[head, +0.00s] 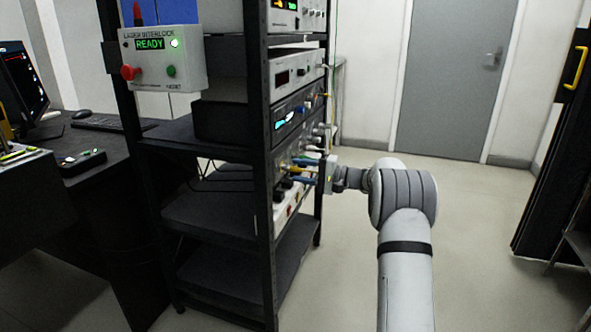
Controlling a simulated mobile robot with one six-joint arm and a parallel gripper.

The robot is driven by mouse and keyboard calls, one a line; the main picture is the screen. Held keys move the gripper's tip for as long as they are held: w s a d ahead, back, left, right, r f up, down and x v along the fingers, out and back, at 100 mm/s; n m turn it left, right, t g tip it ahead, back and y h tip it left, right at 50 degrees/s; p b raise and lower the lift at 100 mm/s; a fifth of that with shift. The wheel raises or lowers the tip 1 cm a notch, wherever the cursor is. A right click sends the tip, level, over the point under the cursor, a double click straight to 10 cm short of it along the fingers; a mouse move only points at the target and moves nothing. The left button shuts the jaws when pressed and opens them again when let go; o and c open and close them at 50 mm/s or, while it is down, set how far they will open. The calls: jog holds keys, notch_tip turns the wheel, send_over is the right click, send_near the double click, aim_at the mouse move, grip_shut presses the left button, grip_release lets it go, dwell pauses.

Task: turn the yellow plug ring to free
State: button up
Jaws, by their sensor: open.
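A yellow plug (302,167) shows small at the front panel of the equipment rack, among other plugs and cables. Its ring and the ring's position are too small to make out. My gripper (324,175) is at the right side of the rack, level with this panel and close to the plugs. It is open. I cannot tell whether it touches any plug or whether the yellow plug lies between the fingers. My wrist hides part of the view around the fingers.
Blue and dark plugs (298,180) sit close by on the same panel. The black rack (261,120) carries several instruments. A laser interlock box (164,58) reads READY and has a red button. A desk (90,150) stands left; the floor (475,200) on the right is clear.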

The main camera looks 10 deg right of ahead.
jog(key=shift+p+v, duration=0.55)
jog(key=shift+v, duration=2.25)
